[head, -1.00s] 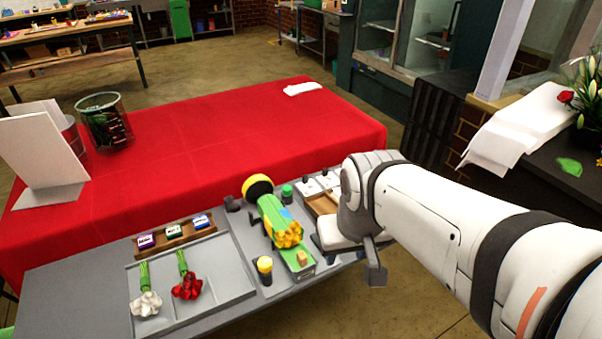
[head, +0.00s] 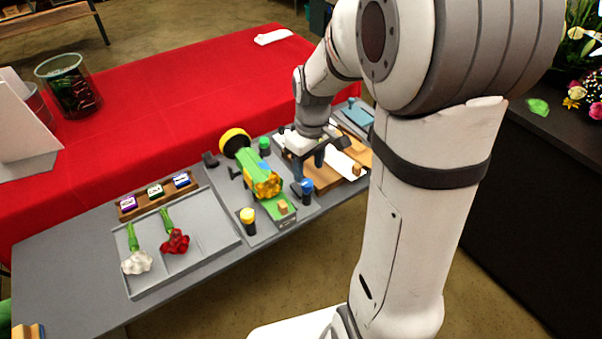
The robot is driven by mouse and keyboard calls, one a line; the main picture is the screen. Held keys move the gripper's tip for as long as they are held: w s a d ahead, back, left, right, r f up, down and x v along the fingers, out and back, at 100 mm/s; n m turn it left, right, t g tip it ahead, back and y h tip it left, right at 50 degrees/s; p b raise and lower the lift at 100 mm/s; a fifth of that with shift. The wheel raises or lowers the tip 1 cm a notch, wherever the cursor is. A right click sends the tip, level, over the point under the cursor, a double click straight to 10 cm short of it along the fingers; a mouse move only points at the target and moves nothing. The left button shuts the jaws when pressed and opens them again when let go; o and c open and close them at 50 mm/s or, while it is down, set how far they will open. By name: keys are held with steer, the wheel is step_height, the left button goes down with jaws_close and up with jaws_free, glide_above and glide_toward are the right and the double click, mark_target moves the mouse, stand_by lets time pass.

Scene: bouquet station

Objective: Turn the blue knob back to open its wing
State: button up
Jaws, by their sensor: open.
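The blue knob (head: 307,185) stands upright on a dark post at the right side of the grey fixture (head: 287,222). A yellow-topped knob (head: 248,216) and a green knob (head: 264,143) stand at its other sides. A bouquet in a green wrap with yellow flowers (head: 265,186) lies in the fixture. The blue knob's wing cannot be told apart clearly at this size. My gripper (head: 322,155) is open, behind and slightly right of the blue knob, over the wooden board's edge. It appears apart from the knob. Its far finger is partly hidden.
A wooden board (head: 325,182) with white paper lies right of the fixture. A red-covered table (head: 150,130) lies behind. A black counter (head: 530,190) is right.

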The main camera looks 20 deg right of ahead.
mark_target(308, 183)
step_height(308, 183, down, 5)
steer(key=shift+a+f, duration=0.1)
stand_by(0.3)
